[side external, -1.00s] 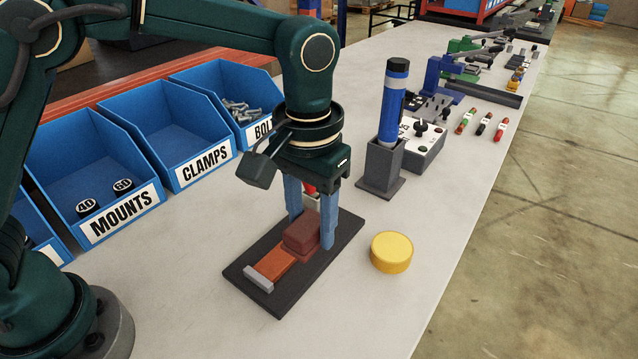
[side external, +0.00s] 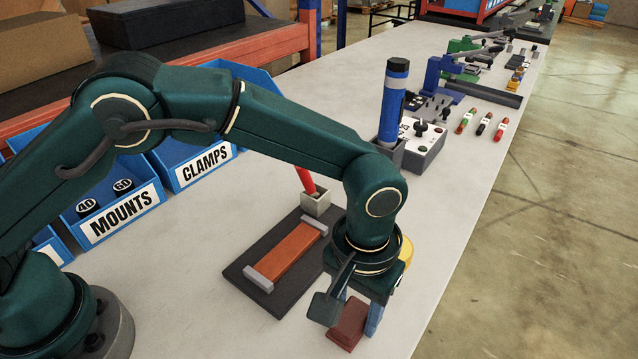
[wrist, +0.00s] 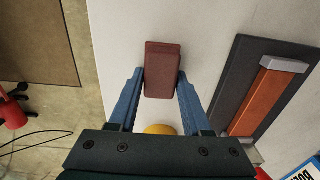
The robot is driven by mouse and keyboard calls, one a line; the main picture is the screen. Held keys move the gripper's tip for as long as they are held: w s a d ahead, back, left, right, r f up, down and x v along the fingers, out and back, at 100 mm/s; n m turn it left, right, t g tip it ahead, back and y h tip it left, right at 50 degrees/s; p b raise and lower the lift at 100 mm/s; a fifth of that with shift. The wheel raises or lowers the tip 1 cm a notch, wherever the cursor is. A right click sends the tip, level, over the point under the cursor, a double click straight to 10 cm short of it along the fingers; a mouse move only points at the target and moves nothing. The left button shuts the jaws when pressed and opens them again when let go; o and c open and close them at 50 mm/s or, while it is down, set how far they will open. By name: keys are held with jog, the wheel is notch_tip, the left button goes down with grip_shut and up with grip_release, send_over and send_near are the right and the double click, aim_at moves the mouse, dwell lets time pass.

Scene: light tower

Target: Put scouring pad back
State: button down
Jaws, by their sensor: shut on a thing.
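The scouring pad is a maroon block (side external: 347,326), seen below my gripper near the front of the bench. In the wrist view the pad (wrist: 162,70) is between the two blue fingers. My gripper (wrist: 160,78) is shut on the pad's sides. Whether the pad touches the bench or hangs just above it I cannot tell. An orange-brown strip (side external: 288,252) lies on a dark base plate (side external: 238,270), between grey end blocks. The strip has nothing on it, and my gripper is to its right and nearer the camera.
A yellow round piece (side external: 406,250) stands partly hidden behind my gripper. A grey cup (side external: 317,203) holding a red stick is at the plate's far end. Blue bins (side external: 117,210) line the left. A blue cylinder (side external: 393,100) stands in a dark holder behind. The bench's right edge is close.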

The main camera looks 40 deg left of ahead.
jog(key=shift+f, duration=0.25)
